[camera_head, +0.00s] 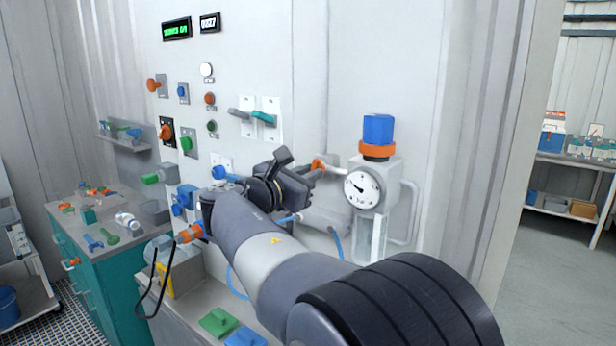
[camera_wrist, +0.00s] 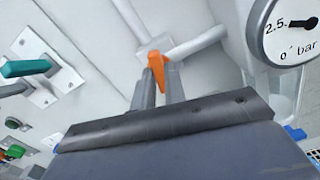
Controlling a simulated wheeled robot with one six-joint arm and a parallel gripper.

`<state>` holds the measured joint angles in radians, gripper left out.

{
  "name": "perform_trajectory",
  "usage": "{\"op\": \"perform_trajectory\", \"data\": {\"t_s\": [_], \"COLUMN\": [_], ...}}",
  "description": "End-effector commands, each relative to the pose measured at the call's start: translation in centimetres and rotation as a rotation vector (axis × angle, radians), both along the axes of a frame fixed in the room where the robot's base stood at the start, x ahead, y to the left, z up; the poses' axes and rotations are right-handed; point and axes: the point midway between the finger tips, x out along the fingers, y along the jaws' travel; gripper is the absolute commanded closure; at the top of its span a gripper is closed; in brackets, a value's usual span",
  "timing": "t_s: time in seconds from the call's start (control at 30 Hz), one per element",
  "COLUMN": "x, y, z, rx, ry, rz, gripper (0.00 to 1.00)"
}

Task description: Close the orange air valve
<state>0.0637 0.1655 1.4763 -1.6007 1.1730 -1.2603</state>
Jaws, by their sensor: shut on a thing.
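The orange air valve handle (camera_head: 318,165) is on the pipe by the wall, left of the pressure gauge. It also shows in the wrist view (camera_wrist: 156,66), between the tips of my gripper (camera_wrist: 160,88). My gripper (camera_head: 308,170) is shut on the orange handle. In the wrist view the handle points up and toward the camera, with the grey pipe just behind it. My gripper and wrist hide part of the valve body and the pipe in the head view.
The pressure gauge (camera_head: 363,189), with a blue cap (camera_head: 378,130) above it, stands close to the right of my gripper. A teal lever (camera_head: 264,118) and a grey lever (camera_head: 240,114) are on the wall up left. A teal cabinet (camera_head: 115,285) stands at left.

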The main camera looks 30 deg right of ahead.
Motion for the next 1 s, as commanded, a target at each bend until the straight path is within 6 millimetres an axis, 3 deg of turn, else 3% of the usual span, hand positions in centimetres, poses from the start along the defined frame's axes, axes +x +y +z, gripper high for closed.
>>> {"op": "perform_trajectory", "data": {"t_s": [1.0], "x": [-0.01], "y": [0.01], "z": [-0.5], "rx": [0.296], "ry": [-0.848], "rz": [0.0], "gripper": [1.0]}}
